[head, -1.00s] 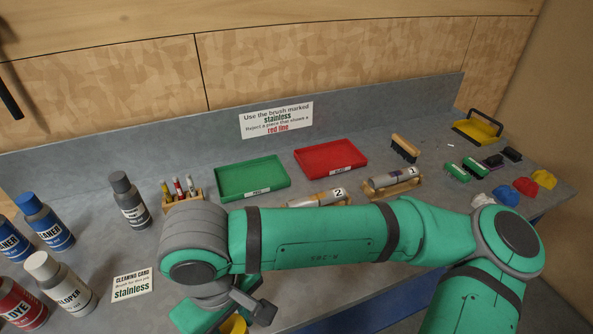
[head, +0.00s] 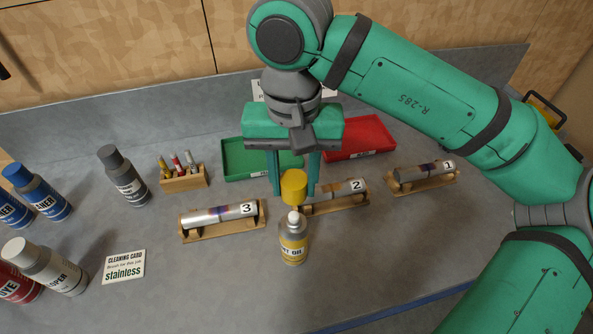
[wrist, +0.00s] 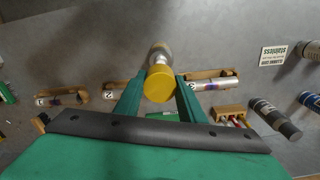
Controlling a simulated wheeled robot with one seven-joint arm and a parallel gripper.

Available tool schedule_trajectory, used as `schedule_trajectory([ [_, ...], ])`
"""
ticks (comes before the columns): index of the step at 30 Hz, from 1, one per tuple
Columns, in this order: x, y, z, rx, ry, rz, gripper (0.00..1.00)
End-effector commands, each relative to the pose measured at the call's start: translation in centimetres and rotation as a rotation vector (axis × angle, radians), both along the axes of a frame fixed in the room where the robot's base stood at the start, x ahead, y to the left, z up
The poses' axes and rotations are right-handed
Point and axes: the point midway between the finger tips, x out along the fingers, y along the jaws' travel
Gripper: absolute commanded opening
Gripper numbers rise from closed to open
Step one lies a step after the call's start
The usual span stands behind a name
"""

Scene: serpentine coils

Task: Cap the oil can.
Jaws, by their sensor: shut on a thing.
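My gripper (head: 295,181) is shut on a yellow cap (head: 293,187), one finger on each side of it. The oil can (head: 293,243) is a small grey bottle with a yellow label and a pale nozzle, upright on the bench. In the head view the cap shows just above the nozzle tip, apparently apart from it. In the wrist view the cap (wrist: 159,84) sits between the fingers and hides part of the can (wrist: 160,53) beyond it. I cannot tell how exactly the cap lines up with the nozzle.
Tube 3 (head: 219,214) lies in its wooden cradle left of the can; tube 2 (head: 340,192) lies behind to the right. Green (head: 232,160) and red (head: 372,137) trays stand behind. A cleaning card (head: 124,266) and several bottles are at left. Bench in front is clear.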

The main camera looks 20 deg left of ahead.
Motion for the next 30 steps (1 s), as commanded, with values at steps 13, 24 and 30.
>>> schedule_trajectory([
  [13,0.0,0.0,-2.8,0.000,0.000,0.002,0.15],
  [24,0.0,0.0,-4.1,0.000,-0.001,0.002,0.15],
  [30,0.0,0.0,-4.1,0.000,0.000,0.002,0.15],
])
